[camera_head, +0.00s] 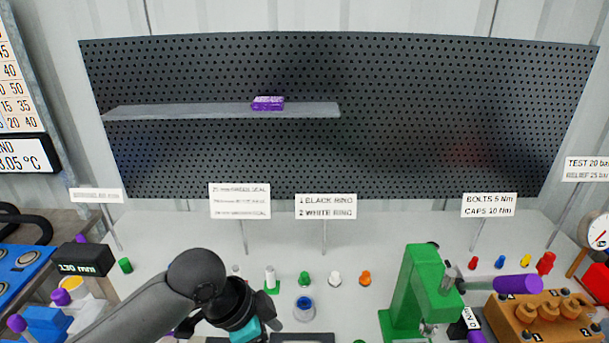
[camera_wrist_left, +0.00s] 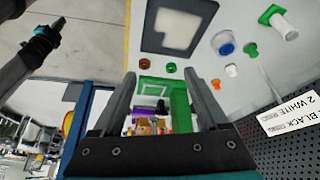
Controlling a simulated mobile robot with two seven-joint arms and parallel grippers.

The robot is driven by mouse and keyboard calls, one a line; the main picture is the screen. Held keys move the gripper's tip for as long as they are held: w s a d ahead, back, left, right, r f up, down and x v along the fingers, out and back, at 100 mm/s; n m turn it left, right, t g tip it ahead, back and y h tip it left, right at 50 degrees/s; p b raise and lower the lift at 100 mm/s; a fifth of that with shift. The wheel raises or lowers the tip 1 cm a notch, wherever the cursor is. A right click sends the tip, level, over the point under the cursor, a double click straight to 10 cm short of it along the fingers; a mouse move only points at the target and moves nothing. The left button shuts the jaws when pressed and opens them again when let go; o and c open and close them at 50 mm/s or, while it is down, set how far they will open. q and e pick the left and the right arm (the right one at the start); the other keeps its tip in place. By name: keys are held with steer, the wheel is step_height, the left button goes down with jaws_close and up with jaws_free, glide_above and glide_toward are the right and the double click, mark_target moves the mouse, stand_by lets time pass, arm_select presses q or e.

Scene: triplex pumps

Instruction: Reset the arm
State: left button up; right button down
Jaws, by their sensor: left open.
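My left arm comes in from the lower left of the head view. Its gripper (camera_head: 284,305) is low over the grey worktop, left of a white cup with a blue centre (camera_head: 304,308). In the left wrist view the two fingers of this gripper (camera_wrist_left: 163,90) stand wide apart with nothing held between them. The green press (camera_wrist_left: 180,110) shows beyond the fingers. A dark arm with a teal band, apparently my right arm with its gripper (camera_wrist_left: 57,24), is at the upper left of the wrist view; its jaws are too small to read.
The green press (camera_head: 408,295) stands right of centre, beside an orange block (camera_head: 540,318). Green (camera_head: 305,278), white (camera_head: 335,279) and orange (camera_head: 365,278) small parts stand behind the gripper. A purple box (camera_head: 267,103) lies on the shelf (camera_head: 200,111). Sign posts line the worktop's back.

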arm_select(q)
steer(key=s+a+f+n+t+y, duration=0.1)
steer(key=s+a+f+n+y, duration=0.1)
steer(key=s+a+f+n, duration=0.35)
steer(key=s+a+f+n+t+y, duration=0.1)
steer(key=s+a+f+n+y, duration=0.15)
steer(key=s+a+n, duration=0.65)
steer(key=s+d+f+m+g+b, duration=0.1)
steer(key=s+f+b, duration=0.15)
steer(key=f, duration=1.05)
steer(key=s+d+f+m+b, duration=0.1)
steer(key=d+f+b, duration=0.15)
steer(key=f, duration=1.15)
steer(key=s+a+f+g+b, duration=0.1)
steer(key=s+a+f+b, duration=0.2)
steer(key=s+f, duration=1.2)
step_height(320, 180, down, 3)
steer(key=shift+a+g+b, duration=0.15)
steer(key=shift+g+b, duration=0.15)
steer(key=shift+b, duration=0.95)
arm_select(e)
step_height(320, 180, down, 10)
steer(key=w, duration=0.1)
steer(key=shift+w+f, duration=0.15)
steer(key=shift+f, duration=0.1)
